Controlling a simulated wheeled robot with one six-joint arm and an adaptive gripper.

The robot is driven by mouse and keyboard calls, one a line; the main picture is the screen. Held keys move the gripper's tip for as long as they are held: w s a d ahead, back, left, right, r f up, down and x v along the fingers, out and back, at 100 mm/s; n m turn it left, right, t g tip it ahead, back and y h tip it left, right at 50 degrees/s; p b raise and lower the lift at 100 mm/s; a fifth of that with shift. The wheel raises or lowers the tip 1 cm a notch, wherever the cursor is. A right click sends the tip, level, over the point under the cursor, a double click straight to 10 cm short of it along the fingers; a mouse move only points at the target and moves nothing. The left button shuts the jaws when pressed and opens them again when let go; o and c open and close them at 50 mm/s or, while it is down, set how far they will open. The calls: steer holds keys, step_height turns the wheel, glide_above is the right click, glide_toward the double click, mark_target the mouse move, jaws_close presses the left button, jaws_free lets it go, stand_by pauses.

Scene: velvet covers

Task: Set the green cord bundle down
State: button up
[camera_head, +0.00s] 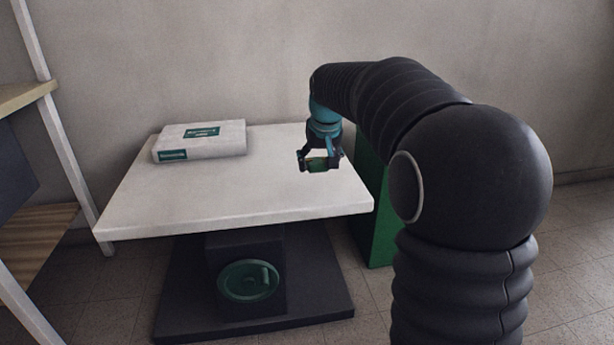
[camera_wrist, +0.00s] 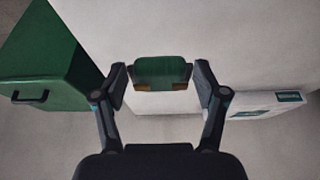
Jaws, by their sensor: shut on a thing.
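The green cord bundle (camera_wrist: 161,72) is held between the two fingers of my gripper (camera_wrist: 161,78) in the wrist view. It is a small green block-like bundle with brownish patches at its lower corners. In the head view my gripper (camera_head: 319,163) is shut on the bundle (camera_head: 317,164), over the right part of the white tabletop (camera_head: 240,190). The bundle seems to be above the surface, but the gap is hard to judge. The gripper fingers partly hide it in the head view.
A white box with green labels (camera_head: 200,140) lies at the tabletop's back left. A green cabinet (camera_head: 377,215) stands right of the table, partly behind my arm. A shelf rack (camera_head: 30,95) is at the far left. The tabletop's middle and front are clear.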

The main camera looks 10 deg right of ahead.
mark_target(314, 158)
steer(key=w, duration=0.1)
steer(key=w+f, duration=0.2)
steer(key=w, duration=0.1)
steer(key=shift+a+f, duration=0.25)
steer(key=shift+f+b, duration=0.55)
steer(key=shift+f, duration=1.45)
steer(key=shift+f+b, duration=0.3)
steer(key=shift+f, duration=0.35)
steer(key=o, duration=1)
steer(key=shift+r, duration=0.1)
